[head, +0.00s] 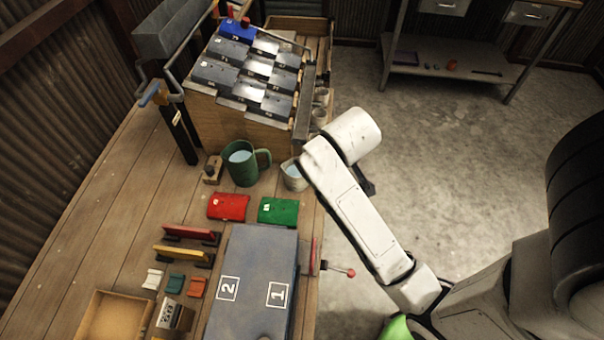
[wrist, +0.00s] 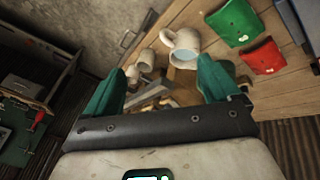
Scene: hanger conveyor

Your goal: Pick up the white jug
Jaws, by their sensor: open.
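The white jug (head: 292,178) stands upright on the wooden bench, right of the green jug (head: 240,166). It holds a pale blue liquid, and my arm hides its right side in the head view. In the wrist view the white jug (wrist: 184,40) is beyond the fingertips, with its handle toward the left. My gripper (wrist: 160,68) is open, its two green fingers apart, with nothing held between them. The jug is apart from the fingers, above the right one in the picture. In the head view the gripper is mostly hidden behind my arm.
A red pouch-like piece (head: 228,207) and a green one (head: 278,211) lie in front of the jugs. Small cups (head: 319,115) stand beside the sloped rack (head: 245,125). A grey box (head: 250,300) and red-knobbed lever (head: 345,272) are nearer.

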